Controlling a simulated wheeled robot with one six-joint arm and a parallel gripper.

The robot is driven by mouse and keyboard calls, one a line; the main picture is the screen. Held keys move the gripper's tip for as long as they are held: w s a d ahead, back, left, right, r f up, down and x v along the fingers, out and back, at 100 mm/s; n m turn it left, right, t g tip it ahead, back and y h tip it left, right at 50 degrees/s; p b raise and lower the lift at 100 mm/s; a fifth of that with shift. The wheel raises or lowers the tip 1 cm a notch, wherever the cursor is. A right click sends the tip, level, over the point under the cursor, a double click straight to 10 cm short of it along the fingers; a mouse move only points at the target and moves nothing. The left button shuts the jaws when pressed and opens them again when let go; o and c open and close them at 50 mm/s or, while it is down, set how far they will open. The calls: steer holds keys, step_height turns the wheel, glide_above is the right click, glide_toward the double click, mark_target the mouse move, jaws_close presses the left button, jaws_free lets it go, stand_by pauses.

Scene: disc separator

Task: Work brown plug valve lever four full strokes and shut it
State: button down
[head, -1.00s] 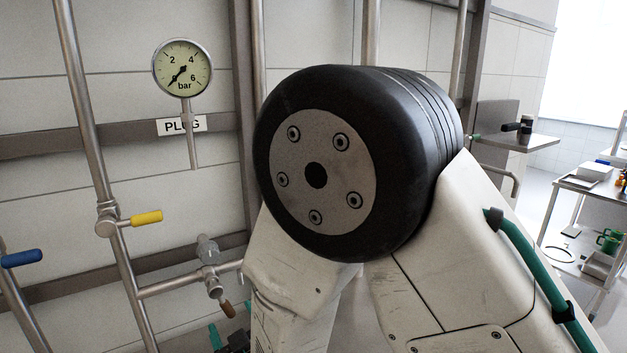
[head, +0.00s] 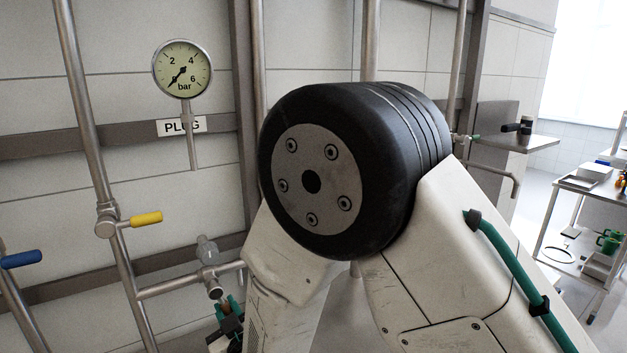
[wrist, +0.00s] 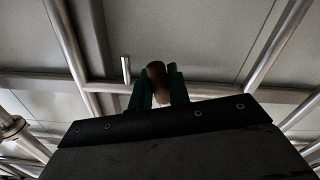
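The plug valve (head: 208,255) sits on a branch pipe below the PLUG label, at lower left centre in the head view. Its brown lever (wrist: 156,70) shows in the wrist view between the two green fingers of my gripper (wrist: 159,80). The fingers lie close on both sides of it; I cannot tell whether they press on it. In the head view my gripper (head: 229,312) is at the lever, just below the valve, and hides most of the lever.
A pressure gauge (head: 182,68) above the PLUG label (head: 181,126) has its needle pointing lower left. A yellow lever (head: 146,219) and a blue lever (head: 21,259) are on pipes to the left. A trolley (head: 583,190) stands far right. My arm blocks the middle.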

stand_by(0.3)
steer(key=n, duration=0.1)
steer(key=d+n, duration=0.1)
steer(key=shift+w+d+r+n, duration=0.1)
steer(key=shift+w+r+n, duration=0.2)
steer(key=shift+w+n, duration=0.1)
steer(key=shift+w+d+r+n, duration=0.35)
steer(key=shift+r+n, duration=0.5)
steer(key=shift+n, duration=1.2)
steer(key=shift+w+d+r+n, duration=0.15)
steer(key=shift+d+r+n, duration=0.55)
steer(key=shift+n, duration=1.3)
steer(key=shift+w+d+r+n, duration=0.25)
steer(key=shift+r+n, duration=0.8)
steer(key=shift+n, duration=1)
